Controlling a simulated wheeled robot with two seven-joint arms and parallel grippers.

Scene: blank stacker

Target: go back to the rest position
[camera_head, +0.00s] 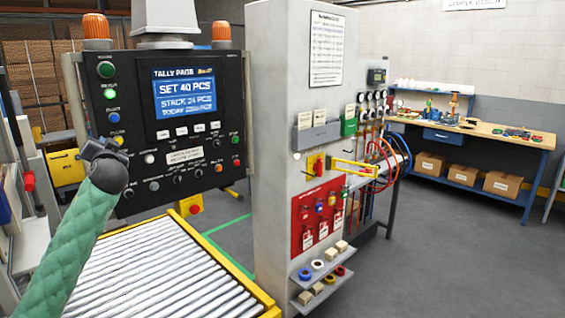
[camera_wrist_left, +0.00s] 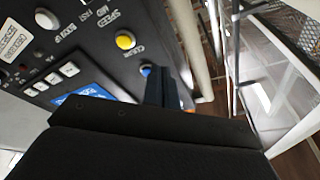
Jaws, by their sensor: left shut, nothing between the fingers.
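My left gripper (camera_head: 101,149) is in front of the lower left part of the black control panel (camera_head: 215,163) in the head view, at the end of my green-sleeved arm. In the left wrist view its dark fingers (camera_wrist_left: 166,85) are together with nothing held. They point along the panel face, near a yellow button (camera_wrist_left: 125,41) and a blue button (camera_wrist_left: 146,70). I cannot tell whether they touch the panel. My right gripper is in neither view.
The panel's screen (camera_head: 184,94) reads "SET 40 PCS". A roller conveyor (camera_head: 268,303) with yellow rails lies below. A grey pillar (camera_head: 272,150) with tags and shelves stands right of the panel. A workbench (camera_head: 480,131) stands far right; the floor before it is clear.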

